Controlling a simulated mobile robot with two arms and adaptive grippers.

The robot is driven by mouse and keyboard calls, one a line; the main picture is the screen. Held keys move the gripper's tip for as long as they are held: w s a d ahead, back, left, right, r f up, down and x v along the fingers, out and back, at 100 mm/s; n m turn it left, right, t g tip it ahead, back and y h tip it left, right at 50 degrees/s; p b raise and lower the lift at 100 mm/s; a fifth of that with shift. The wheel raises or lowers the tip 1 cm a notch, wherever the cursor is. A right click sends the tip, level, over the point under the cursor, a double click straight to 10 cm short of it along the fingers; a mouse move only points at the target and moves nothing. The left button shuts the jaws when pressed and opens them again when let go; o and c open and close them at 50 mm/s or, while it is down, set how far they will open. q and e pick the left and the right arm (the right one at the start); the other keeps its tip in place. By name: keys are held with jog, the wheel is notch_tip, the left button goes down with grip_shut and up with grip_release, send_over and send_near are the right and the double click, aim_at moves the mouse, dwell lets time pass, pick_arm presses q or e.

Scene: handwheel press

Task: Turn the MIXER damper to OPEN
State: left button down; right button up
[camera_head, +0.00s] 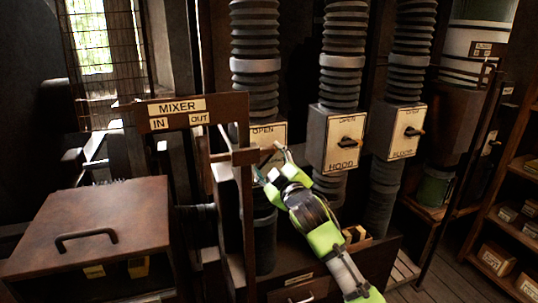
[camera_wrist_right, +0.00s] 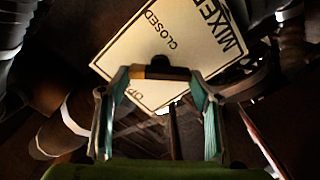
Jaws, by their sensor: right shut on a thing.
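The MIXER damper plate (camera_head: 267,131) is a cream panel on the left ribbed duct, with OPEN readable at its top. In the right wrist view the plate (camera_wrist_right: 190,45) shows CLOSED, MIXER and part of OPEN. My right gripper (camera_head: 270,164) is in front of the plate, its teal fingers shut on the damper handle (camera_wrist_right: 153,72). The gripper also shows in the wrist view (camera_wrist_right: 160,82). The handle's dark pivot and brown part show between the fingertips; its exact angle is hard to tell. My left gripper is not in view.
The HOOD damper (camera_head: 338,140) and FLOOR damper (camera_head: 405,131) are to the right. A lidded brown box (camera_head: 90,220) fills the left foreground.

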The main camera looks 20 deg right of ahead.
jog(key=n+p, duration=0.2)
jog(key=n, duration=0.2)
jog(key=shift+n, duration=0.3)
jog(key=shift+f+n+p, duration=0.2)
jog(key=shift+n+p, duration=1)
jog(key=shift+n, duration=0.8)
jog(key=shift+f, duration=0.1)
jog(key=o, duration=1.1)
jog(key=shift+s, duration=0.15)
jog(key=s, duration=1.1)
jog(key=shift+s+d, duration=0.15)
jog(key=shift+s, duration=0.25)
